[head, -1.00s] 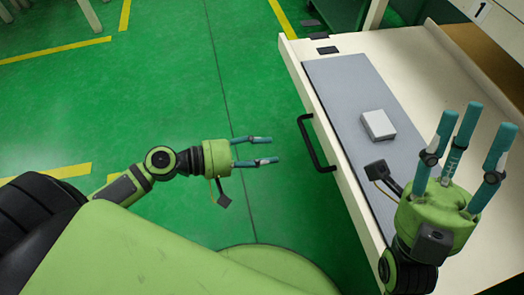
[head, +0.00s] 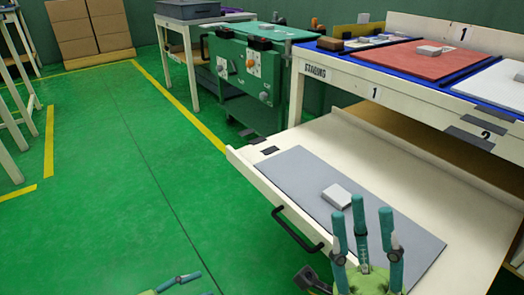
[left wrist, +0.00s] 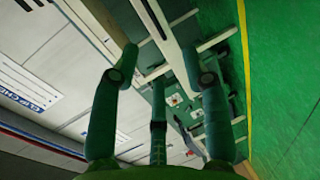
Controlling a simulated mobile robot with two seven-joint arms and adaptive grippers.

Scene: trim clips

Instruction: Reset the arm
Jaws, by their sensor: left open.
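My right gripper (head: 362,215) is at the lower right of the head view, its teal fingers upright and spread, with nothing between them. It appears in front of the pull-out shelf's grey mat (head: 300,172). My left gripper (head: 205,284) shows only in part at the bottom edge of the head view, over the green floor. In the left wrist view its three fingers (left wrist: 160,65) are apart and empty. The rest of my left arm is out of the head view.
A pale block (head: 337,196) lies on the mat. The shelf's black handle (head: 297,232) sticks out at its front. Behind stand a bench with a red mat (head: 425,58) and a green cart (head: 245,75). The floor (head: 110,170) at left is clear.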

